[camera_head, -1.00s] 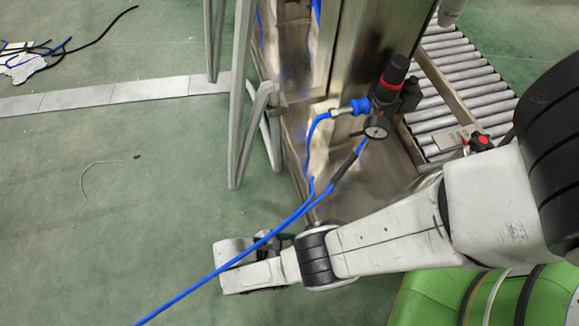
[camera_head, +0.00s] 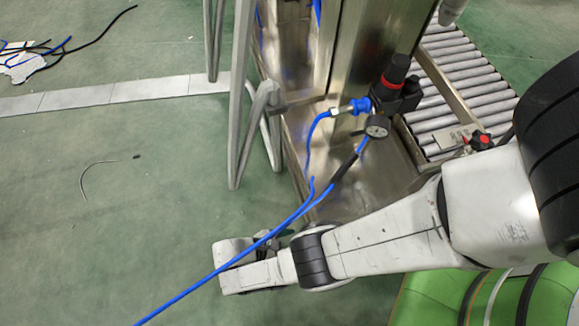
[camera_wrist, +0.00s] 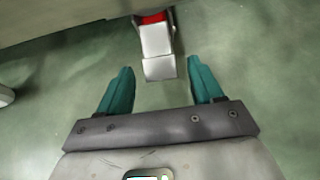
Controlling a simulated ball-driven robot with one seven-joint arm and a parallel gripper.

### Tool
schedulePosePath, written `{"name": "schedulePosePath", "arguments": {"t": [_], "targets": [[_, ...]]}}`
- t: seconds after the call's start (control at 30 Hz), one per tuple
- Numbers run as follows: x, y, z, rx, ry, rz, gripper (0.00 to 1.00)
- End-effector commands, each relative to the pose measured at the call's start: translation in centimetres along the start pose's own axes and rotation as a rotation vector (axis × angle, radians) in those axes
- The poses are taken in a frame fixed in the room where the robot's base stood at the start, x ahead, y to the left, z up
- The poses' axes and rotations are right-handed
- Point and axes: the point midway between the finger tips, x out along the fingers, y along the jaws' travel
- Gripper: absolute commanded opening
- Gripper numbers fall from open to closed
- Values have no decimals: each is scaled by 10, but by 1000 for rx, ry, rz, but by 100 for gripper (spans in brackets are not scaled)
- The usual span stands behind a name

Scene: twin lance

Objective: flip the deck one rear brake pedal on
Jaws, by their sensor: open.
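In the wrist view, a pale metal pedal (camera_wrist: 157,42) with a red part at its top hangs from under a grey edge. I take it for the rear brake pedal; no label shows. My gripper (camera_wrist: 160,70) is open, with one teal finger on each side of the pedal's lower end. Gaps show on both sides, and nothing is held. In the head view, my gripper is at the end of my white arm, low by the steel machine (camera_head: 355,180), and its fingers are mostly hidden. The pedal cannot be made out there.
A blue hose (camera_head: 215,272) crosses in front of my wrist in the head view. A grey tubular frame (camera_head: 237,110) stands beside the machine, with a roller conveyor (camera_head: 455,80) behind at right. Green floor lies open at left, with loose cables (camera_head: 45,50) far off.

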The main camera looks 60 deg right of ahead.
Motion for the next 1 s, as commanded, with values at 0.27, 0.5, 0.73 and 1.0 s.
{"name": "schedulePosePath", "arguments": {"t": [0.27,0.5,0.73,1.0], "targets": [[-21,0,1,0,1,1,66],[-68,1,0,0,2,2,66],[-99,0,0,0,0,0,66],[-108,0,0,0,-1,0,66]]}}
